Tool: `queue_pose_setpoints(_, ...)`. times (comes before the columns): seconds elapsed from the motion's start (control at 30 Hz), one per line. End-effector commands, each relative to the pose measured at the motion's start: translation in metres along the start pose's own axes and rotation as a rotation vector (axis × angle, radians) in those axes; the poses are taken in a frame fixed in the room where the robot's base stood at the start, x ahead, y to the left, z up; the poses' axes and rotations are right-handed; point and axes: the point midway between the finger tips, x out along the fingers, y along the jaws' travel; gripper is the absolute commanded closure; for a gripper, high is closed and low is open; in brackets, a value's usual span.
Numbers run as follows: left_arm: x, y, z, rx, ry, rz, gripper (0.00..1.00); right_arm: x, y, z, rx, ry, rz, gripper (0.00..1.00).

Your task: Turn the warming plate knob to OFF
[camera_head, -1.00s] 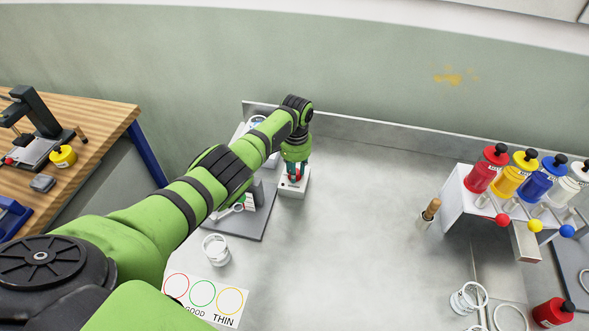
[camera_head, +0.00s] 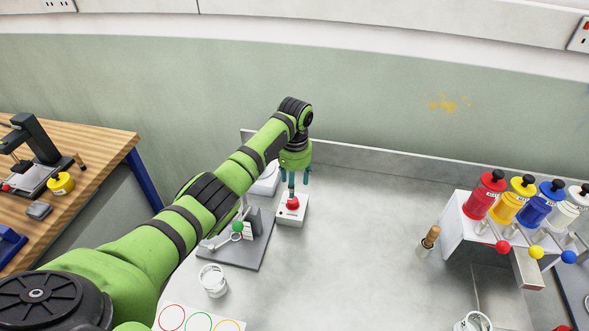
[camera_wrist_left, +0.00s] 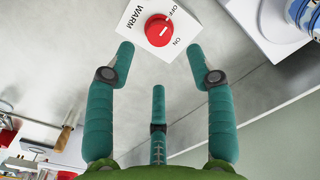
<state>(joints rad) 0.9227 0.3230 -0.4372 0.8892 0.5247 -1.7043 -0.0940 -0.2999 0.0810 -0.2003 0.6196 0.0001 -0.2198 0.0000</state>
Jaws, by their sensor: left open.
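The red knob (camera_head: 293,203) sits on a small white warming-plate box (camera_head: 291,217) on the grey bench. In the left wrist view the knob (camera_wrist_left: 157,31) is beside the printed words WARM, OFF and ON. It carries a white line on its face and a small white mark at its edge near OFF. My left gripper (camera_head: 295,181) is open above the knob, with its green fingers pointing down. In the left wrist view its three fingertips (camera_wrist_left: 160,62) are spread and empty, apart from the knob. My right gripper is not in view.
A grey stand base (camera_head: 245,254) and a white cup (camera_head: 213,281) are left of the box. A bottle rack (camera_head: 466,236) stands at right, with a wooden-handled tool (camera_head: 430,238) beside it. The back wall ledge (camera_head: 385,164) is close behind. Bench space right of the box is clear.

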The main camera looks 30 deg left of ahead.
Motion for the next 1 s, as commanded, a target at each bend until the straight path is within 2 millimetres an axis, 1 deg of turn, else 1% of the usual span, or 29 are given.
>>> queue_pose_setpoints(0.03,-0.011,0.0,-0.001,0.001,0.004,-0.001,0.45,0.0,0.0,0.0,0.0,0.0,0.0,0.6)
queue_pose_setpoints(0.1,-0.023,0.0,-0.001,0.001,0.003,0.0,0.45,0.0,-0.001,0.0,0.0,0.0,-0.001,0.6)
queue_pose_setpoints(0.2,-0.037,0.001,-0.001,0.001,0.003,0.0,0.45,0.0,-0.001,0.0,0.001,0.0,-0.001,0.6)
queue_pose_setpoints(0.3,-0.045,0.001,-0.001,0.0,0.0,0.001,0.45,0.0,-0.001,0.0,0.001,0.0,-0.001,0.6)
queue_pose_setpoints(0.47,-0.049,0.001,-0.001,0.0,0.0,0.001,0.45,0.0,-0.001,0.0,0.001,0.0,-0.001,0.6)
queue_pose_setpoints(1.0,-0.049,0.001,-0.001,0.001,-0.001,0.001,0.45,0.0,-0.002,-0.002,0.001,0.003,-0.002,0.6)
